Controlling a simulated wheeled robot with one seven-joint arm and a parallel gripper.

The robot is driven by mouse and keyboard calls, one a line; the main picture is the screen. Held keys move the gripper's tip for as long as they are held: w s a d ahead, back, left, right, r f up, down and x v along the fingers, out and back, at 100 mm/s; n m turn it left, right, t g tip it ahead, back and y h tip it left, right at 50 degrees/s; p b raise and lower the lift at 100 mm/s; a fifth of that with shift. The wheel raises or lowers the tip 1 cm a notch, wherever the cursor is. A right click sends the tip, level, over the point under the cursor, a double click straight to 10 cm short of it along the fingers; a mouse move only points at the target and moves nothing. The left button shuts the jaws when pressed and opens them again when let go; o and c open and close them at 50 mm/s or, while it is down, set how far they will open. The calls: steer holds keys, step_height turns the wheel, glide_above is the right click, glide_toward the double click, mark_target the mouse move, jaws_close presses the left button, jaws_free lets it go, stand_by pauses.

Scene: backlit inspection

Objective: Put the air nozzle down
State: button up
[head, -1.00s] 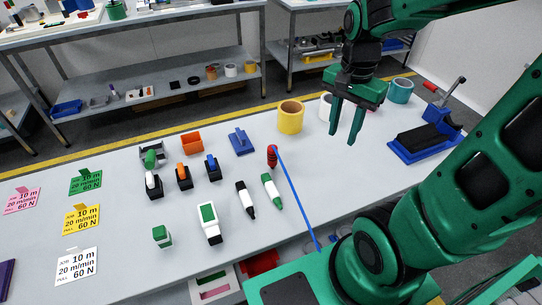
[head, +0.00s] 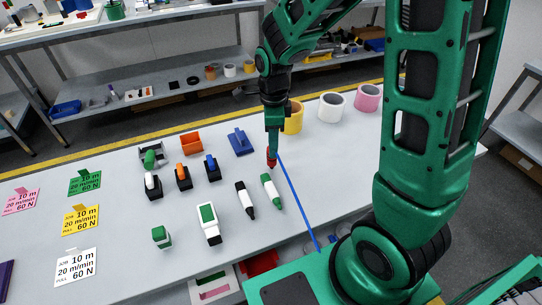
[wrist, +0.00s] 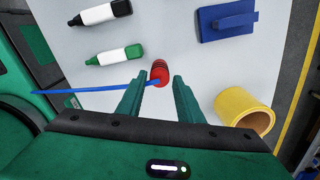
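The red air nozzle (head: 271,160) is on the grey bench, with a blue hose (head: 298,202) running from it toward the front edge. It also shows in the wrist view (wrist: 159,74). My gripper (head: 272,150) points down right at the nozzle. In the wrist view my two fingers (wrist: 160,80) are apart, one on each side of the nozzle near their tips, with a gap to each side. The fingers partly cover the nozzle's upper end in the head view.
A green marker (head: 271,190) and a black marker (head: 245,199) lie close left of the hose. A blue block with a handle (head: 240,142) is behind left. A yellow roll (head: 293,118) stands close behind my gripper; white (head: 331,107) and pink (head: 368,98) rolls are farther right.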

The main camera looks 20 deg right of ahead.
steer(key=shift+a+f, duration=0.15)
steer(key=shift+f, duration=3.25)
jaws_close()
